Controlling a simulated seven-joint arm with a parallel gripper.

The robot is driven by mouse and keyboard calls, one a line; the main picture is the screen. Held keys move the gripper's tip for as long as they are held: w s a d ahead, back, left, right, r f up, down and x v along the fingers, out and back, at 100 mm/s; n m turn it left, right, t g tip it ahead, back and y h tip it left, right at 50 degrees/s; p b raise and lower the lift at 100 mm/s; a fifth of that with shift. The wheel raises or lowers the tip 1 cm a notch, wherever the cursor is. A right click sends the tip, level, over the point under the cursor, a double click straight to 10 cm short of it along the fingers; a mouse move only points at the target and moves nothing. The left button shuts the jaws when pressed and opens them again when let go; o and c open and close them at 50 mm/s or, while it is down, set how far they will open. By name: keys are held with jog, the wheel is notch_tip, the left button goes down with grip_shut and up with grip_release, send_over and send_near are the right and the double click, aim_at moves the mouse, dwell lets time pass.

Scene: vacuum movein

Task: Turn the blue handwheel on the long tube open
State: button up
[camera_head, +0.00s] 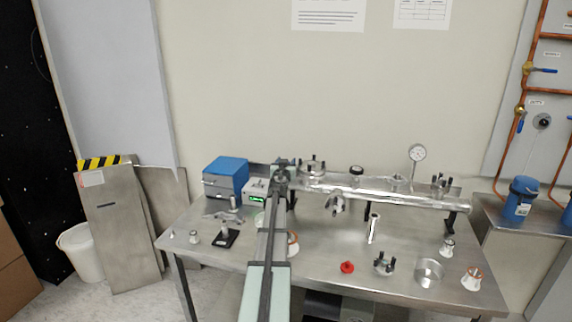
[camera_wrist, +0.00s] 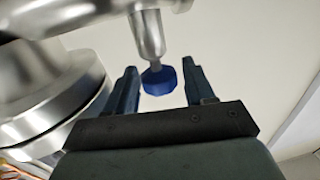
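The blue handwheel (camera_wrist: 159,81) shows in the wrist view, on a short metal stem below a steel valve body (camera_wrist: 148,35). My gripper (camera_wrist: 160,86) is open, with one dark finger on each side of the handwheel and a visible gap to both. In the head view the long tube (camera_head: 390,196) runs across the back of the steel table. My gripper (camera_head: 281,172) is at the tube's left end there, and my arm hides the handwheel in that view.
A blue box (camera_head: 226,177) stands left of my arm. A pressure gauge (camera_head: 418,153) and black-clamped flanges sit along the tube. A red cap (camera_head: 347,267), a steel ring (camera_head: 429,272) and small fittings lie on the table (camera_head: 325,285). In the wrist view a large steel flange (camera_wrist: 45,90) is close at left.

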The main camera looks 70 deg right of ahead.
jog(key=shift+o, duration=0.3)
jog(key=s+a, duration=0.2)
jog(key=a, duration=1.1)
jog(key=shift+a, duration=0.35)
